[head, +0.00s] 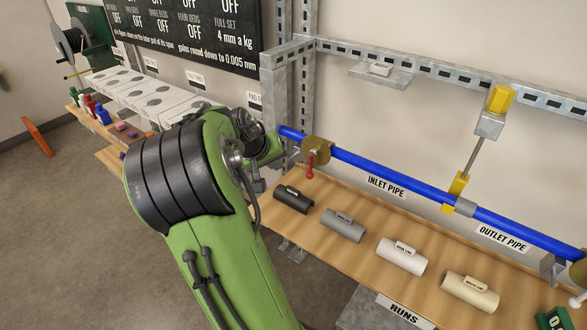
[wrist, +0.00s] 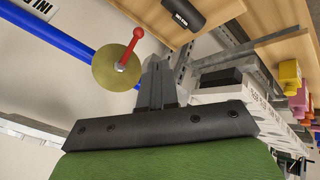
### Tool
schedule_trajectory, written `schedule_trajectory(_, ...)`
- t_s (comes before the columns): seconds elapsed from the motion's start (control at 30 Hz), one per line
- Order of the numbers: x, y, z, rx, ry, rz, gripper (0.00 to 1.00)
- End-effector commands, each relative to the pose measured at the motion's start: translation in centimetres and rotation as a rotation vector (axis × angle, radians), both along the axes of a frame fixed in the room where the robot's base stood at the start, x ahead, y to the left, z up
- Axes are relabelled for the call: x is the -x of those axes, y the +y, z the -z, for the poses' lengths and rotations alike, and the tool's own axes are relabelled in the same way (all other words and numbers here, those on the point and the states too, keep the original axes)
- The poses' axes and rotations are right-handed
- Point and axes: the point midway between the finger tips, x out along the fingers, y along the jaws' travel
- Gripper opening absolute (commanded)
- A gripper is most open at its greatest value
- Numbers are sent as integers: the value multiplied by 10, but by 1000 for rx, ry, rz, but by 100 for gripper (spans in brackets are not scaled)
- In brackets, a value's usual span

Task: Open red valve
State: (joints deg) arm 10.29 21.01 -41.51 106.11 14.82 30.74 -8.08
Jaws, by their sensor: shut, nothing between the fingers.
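The red valve handle (head: 310,166) is a short lever with a ball end, hanging down from a round brass valve body (head: 318,148) on the blue inlet pipe (head: 380,175). In the wrist view, which looks upside down, the red handle (wrist: 130,48) stands in front of the brass disc (wrist: 113,70). My gripper (wrist: 158,65) is shut and empty, its fingertips just to the right of the disc in that view and apart from the handle. In the head view my green arm reaches toward the valve from the left, and the fingers cannot be made out clearly.
A wooden shelf (head: 365,251) below the pipe holds several labelled half-pipe pieces. A metal upright (head: 282,85) stands behind my wrist. A yellow-topped post (head: 490,115) meets the pipe farther right. Bottles and white boxes (head: 130,88) stand at the left.

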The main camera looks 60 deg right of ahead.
Motion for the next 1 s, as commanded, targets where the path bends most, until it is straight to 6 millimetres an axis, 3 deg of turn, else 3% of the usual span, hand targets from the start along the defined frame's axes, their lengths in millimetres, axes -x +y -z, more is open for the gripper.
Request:
schedule_trajectory(0.17,2,-10,16,-2,3,3,0)
schedule_trajectory(0.57,6,-63,86,-2,3,4,0)
schedule_trajectory(0.73,26,-83,81,-1,-1,3,0)
schedule_trajectory(1.0,31,-89,80,-1,-2,-1,0)
